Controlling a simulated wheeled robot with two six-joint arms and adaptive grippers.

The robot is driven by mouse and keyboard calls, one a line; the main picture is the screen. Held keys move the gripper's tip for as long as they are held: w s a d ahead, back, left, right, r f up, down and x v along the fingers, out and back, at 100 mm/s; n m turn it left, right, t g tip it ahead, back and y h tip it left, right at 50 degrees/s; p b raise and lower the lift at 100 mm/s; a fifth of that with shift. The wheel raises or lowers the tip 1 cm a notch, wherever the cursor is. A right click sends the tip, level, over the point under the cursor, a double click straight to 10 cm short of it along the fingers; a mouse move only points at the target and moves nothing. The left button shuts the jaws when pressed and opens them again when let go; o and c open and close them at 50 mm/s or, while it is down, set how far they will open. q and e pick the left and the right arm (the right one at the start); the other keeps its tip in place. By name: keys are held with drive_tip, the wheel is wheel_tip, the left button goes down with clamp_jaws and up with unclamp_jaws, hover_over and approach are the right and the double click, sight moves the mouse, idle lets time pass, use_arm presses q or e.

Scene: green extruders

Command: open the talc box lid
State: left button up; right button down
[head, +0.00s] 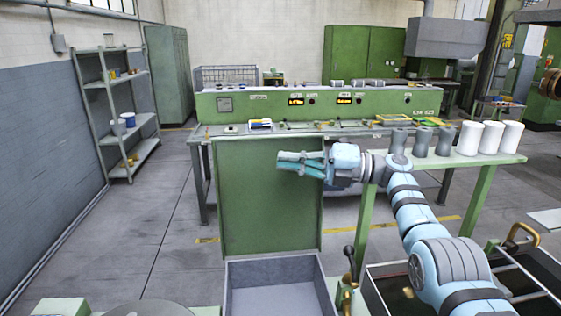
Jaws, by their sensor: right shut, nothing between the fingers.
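The talc box (275,262) stands at the bottom centre, a grey-walled bin with its inside open to view. Its green lid (262,213) stands about upright at the box's far edge. My right gripper (280,161) is teal, shut and empty, and points left across the upper right part of the lid. I cannot tell whether its fingers touch the lid. My right arm comes in from the lower right. My left gripper is not in view.
A green console bench (300,103) stands behind the lid. White cylinders (492,137) and grey cylinders (422,141) stand on a green table at right. A lever with a dark knob (349,254) rises right of the box. Grey shelves (106,116) stand far left, with open floor before them.

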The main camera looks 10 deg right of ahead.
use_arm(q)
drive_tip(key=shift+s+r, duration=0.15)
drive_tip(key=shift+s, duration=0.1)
use_arm(e)
drive_tip(key=shift+w+a+m, duration=0.1)
drive_tip(key=shift+w+m, duration=0.3)
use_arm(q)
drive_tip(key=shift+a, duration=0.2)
use_arm(e)
drive_tip(key=shift+s, duration=0.1)
drive_tip(key=shift+s, duration=0.1)
